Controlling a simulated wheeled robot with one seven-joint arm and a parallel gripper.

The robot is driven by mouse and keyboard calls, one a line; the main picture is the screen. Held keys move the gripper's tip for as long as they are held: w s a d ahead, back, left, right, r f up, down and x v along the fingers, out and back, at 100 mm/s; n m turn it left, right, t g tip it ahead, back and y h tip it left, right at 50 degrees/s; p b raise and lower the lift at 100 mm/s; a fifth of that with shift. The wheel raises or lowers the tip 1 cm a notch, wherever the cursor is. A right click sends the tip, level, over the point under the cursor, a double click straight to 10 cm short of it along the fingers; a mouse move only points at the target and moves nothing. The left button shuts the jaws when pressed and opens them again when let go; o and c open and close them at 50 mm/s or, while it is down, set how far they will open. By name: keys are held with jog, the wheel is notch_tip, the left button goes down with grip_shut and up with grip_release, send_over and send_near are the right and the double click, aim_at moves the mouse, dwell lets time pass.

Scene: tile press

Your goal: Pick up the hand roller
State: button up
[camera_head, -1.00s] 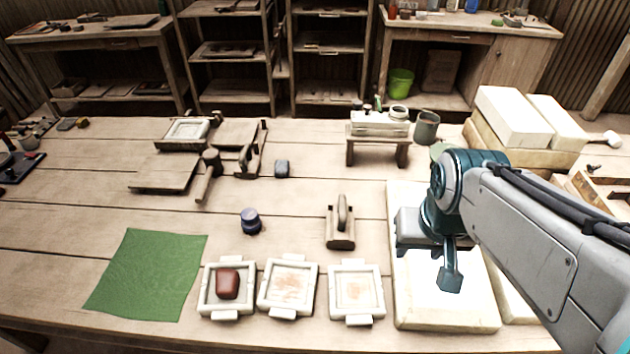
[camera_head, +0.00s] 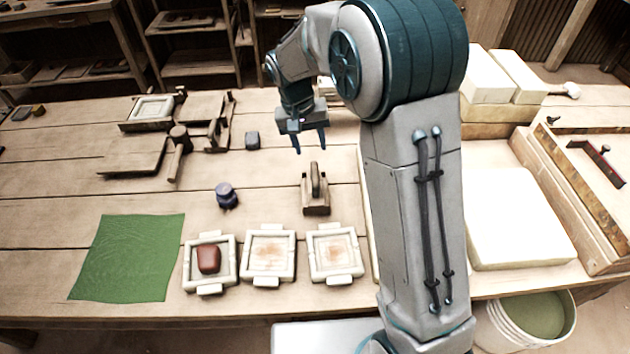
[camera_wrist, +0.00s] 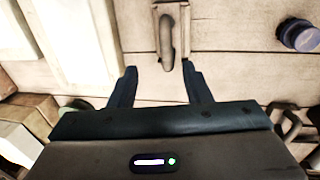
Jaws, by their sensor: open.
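A brown wooden tool with an upright curved handle, which I take to be the hand roller (camera_head: 316,198), stands on the bench right of the middle. In the wrist view the tool (camera_wrist: 168,28) is at the top centre, its handle end reaching toward the gap between my fingers. My gripper (camera_head: 311,148) is open and empty, just behind the tool in the head view and seemingly above the bench. In the wrist view my gripper (camera_wrist: 160,75) has its two dark fingers spread apart either side of the handle's line. No contact shows.
A dark blue jar (camera_head: 227,196) stands left of the tool. Tile frames, one with red clay (camera_head: 209,259), line the front beside a green cloth (camera_head: 130,258). A mallet (camera_head: 178,150) lies behind left. White slabs (camera_head: 515,215) are at right. Bare planks surround the tool.

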aim_at(314, 172)
jog(key=f, duration=0.6)
jog(key=d+f, duration=0.1)
jog(key=f, duration=0.2)
jog(key=shift+w+p, duration=0.3)
jog(key=shift+w, duration=0.1)
jog(key=shift+w+d+f+p, duration=0.1)
jog(key=shift+f+p, duration=0.1)
jog(key=shift+f, duration=0.7)
jog(key=shift+w+d+f+p, duration=0.1)
jog(key=shift+d+f+p, duration=0.05)
jog(key=shift+f, duration=0.8)
jog(key=shift+d+f+p, duration=0.1)
jog(key=shift+f+p, duration=0.1)
jog(key=shift+f, duration=0.7)
grip_shut()
